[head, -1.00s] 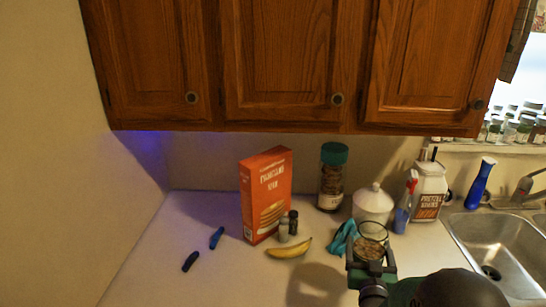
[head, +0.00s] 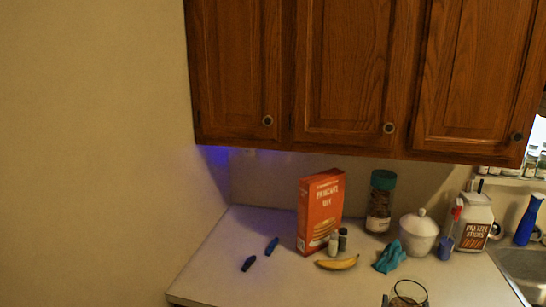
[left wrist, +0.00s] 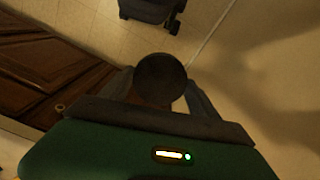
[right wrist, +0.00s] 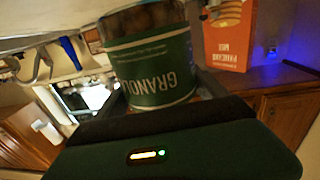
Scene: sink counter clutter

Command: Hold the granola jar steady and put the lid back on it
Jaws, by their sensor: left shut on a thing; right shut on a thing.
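The granola jar (right wrist: 155,70), with a green GRANOLA label, fills the middle of the right wrist view. My right gripper (right wrist: 165,100) is shut on its side. In the head view the jar's open round rim (head: 410,291) shows at the bottom edge, with no lid on it; the rest is cut off. A dark round lid (left wrist: 160,78) is between the fingers of my left gripper (left wrist: 160,92), which is shut on it. In the left wrist view the lid is above the floor, beside the cabinets. The left gripper and lid are out of the head view.
On the counter (head: 220,280) stand a pancake box (head: 320,212), a banana (head: 337,263), a teal cloth (head: 389,257), a white lidded pot (head: 418,235) and a tall jar (head: 380,202). The sink (head: 520,268) is at the right. The counter's left part is mostly clear.

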